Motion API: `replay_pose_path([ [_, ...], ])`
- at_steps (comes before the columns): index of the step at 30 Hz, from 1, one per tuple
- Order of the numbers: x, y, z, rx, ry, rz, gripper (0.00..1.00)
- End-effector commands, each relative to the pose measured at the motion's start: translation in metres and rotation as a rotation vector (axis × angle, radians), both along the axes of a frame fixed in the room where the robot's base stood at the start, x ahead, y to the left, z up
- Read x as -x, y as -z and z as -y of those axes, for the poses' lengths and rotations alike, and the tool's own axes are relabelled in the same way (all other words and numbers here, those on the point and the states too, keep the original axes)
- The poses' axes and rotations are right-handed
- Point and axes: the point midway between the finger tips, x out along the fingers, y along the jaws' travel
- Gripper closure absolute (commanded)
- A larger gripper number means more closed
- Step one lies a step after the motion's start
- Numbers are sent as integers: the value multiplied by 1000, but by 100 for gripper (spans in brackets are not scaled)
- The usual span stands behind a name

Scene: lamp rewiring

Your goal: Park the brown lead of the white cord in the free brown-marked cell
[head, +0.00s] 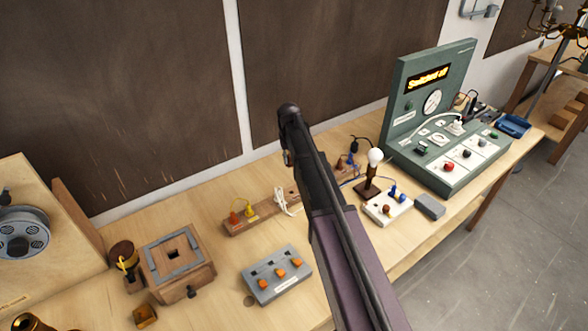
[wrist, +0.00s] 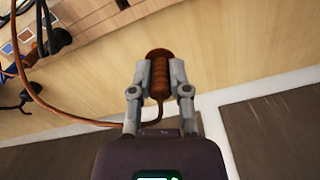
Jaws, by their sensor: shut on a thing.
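In the wrist view my gripper (wrist: 159,80) is shut on a brown ribbed lead end (wrist: 160,78), gripped between its two fingers. A brown wire (wrist: 85,118) runs from it in a loop to the left. A strip with colour-marked squares, brown and blue among them (wrist: 22,32), shows at the upper left, apart from the gripper. In the head view a bundled white cord (head: 282,201) lies by a wooden strip on the bench. A white block (head: 388,208) carries brown and blue plugs. My arm hides the gripper in the head view.
A green test panel (head: 445,110) stands to the right. A grey box with orange knobs (head: 277,274) and a wooden box (head: 178,262) are at the left front. A black plug (wrist: 38,95) lies at the wrist view's left.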

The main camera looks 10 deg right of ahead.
Motion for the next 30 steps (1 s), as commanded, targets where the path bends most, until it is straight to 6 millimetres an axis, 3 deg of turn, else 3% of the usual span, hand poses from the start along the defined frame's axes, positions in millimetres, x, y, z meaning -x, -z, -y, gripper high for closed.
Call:
replay_pose_path([
  [14,2,1,14,0,15,0,100],
  [30,48,19,8,0,-49,0,100],
])
